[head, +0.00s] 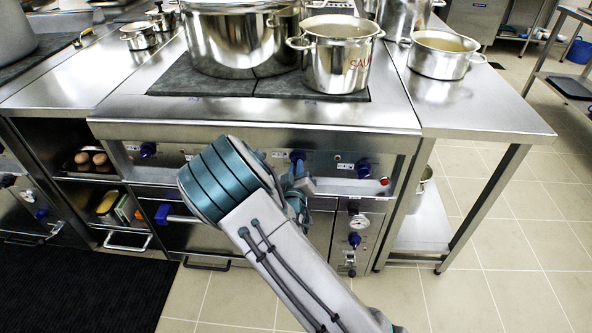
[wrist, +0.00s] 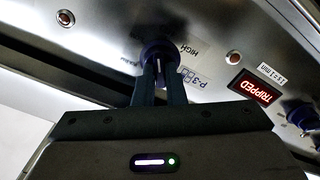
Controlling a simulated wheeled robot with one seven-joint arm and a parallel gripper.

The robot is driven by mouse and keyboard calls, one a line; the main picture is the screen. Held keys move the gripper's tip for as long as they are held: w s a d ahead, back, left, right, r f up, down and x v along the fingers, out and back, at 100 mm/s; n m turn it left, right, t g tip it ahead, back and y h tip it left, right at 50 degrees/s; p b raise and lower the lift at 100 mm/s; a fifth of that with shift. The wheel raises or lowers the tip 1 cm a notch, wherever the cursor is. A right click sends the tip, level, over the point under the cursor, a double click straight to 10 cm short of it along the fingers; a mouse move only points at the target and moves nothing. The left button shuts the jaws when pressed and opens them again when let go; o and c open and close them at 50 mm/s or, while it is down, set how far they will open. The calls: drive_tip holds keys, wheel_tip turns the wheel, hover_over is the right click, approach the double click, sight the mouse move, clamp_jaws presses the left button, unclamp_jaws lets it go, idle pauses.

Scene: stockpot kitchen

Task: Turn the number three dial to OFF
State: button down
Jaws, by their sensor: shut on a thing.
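The number three dial (wrist: 158,50) is a dark blue knob on the steel control panel. The labels "P-3" and "HIGH" are beside it in the wrist view. My gripper (wrist: 158,82) has its two dark fingers on either side of the knob's grip, shut on it. In the head view the dial (head: 297,155) shows at the front panel of the range, just above my gripper (head: 298,180). My fingers hide part of the knob, and I cannot read which setting its pointer is on.
A red "TRIPPED" display (wrist: 254,88) and another blue knob (wrist: 300,115) are at the right in the wrist view. Blue knobs (head: 148,149) and (head: 363,168) flank the dial on the panel. Pots (head: 340,60) stand on the range above. Tiled floor is free at right.

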drive_tip(key=shift+n, duration=14.6)
drive_tip(key=shift+f, duration=0.1)
drive_tip(key=c, duration=1.5)
unclamp_jaws()
drive_tip(key=shift+s, duration=0.15)
